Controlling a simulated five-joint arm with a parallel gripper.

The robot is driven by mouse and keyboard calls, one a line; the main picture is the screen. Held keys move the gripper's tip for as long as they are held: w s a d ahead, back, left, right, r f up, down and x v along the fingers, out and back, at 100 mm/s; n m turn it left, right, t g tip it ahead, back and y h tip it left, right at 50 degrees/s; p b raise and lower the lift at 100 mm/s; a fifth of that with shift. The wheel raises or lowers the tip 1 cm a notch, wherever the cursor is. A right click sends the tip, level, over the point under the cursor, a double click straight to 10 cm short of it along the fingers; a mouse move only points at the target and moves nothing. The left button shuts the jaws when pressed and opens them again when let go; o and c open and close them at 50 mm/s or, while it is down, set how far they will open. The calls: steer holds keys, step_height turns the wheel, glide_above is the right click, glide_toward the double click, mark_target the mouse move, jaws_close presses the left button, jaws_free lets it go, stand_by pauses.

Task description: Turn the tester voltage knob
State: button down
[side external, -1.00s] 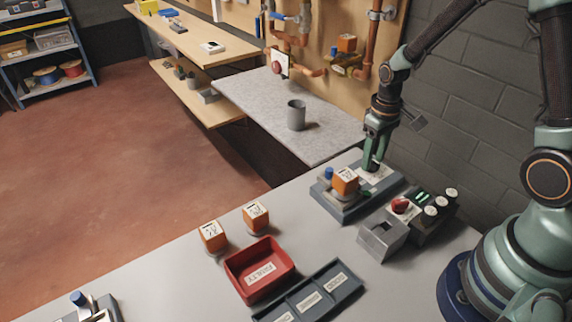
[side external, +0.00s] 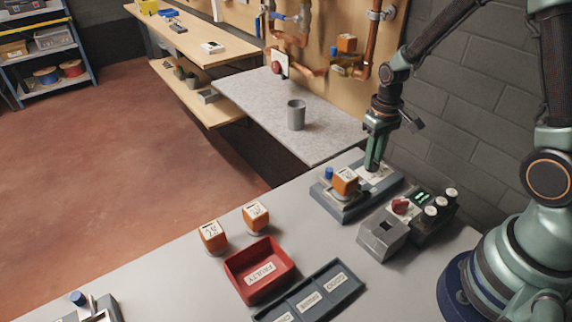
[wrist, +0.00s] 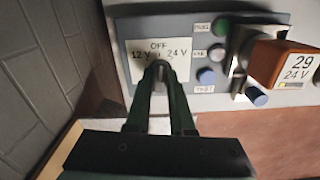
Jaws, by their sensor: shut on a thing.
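The tester (side external: 345,206) is a blue-grey box on the near bench, with a white panel marked OFF, 12 V and 24 V in the wrist view (wrist: 133,46). My gripper (wrist: 159,68) is shut on the voltage knob (wrist: 158,66) at the middle of that panel. The fingers cover most of the knob, so its pointing direction cannot be told. In the side view my gripper (side external: 373,166) points down onto the tester's far right part. An orange block (side external: 345,181), labelled 29, 24 V in the wrist view (wrist: 285,65), sits in the tester's holder.
Two orange blocks (side external: 213,236) (side external: 256,216) stand left of the tester. A red tray (side external: 260,270), a grey divided tray (side external: 325,290) and a grey block (side external: 382,236) are nearer. A unit with a red knob and white-topped cylinders (side external: 428,212) stands right of the tester.

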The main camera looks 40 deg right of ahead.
steer(key=m, duration=0.4)
steer(key=shift+m, duration=1.6)
steer(key=c, duration=0.8)
jaws_free()
step_height(320, 180, up, 12)
steer(key=shift+r, duration=0.1)
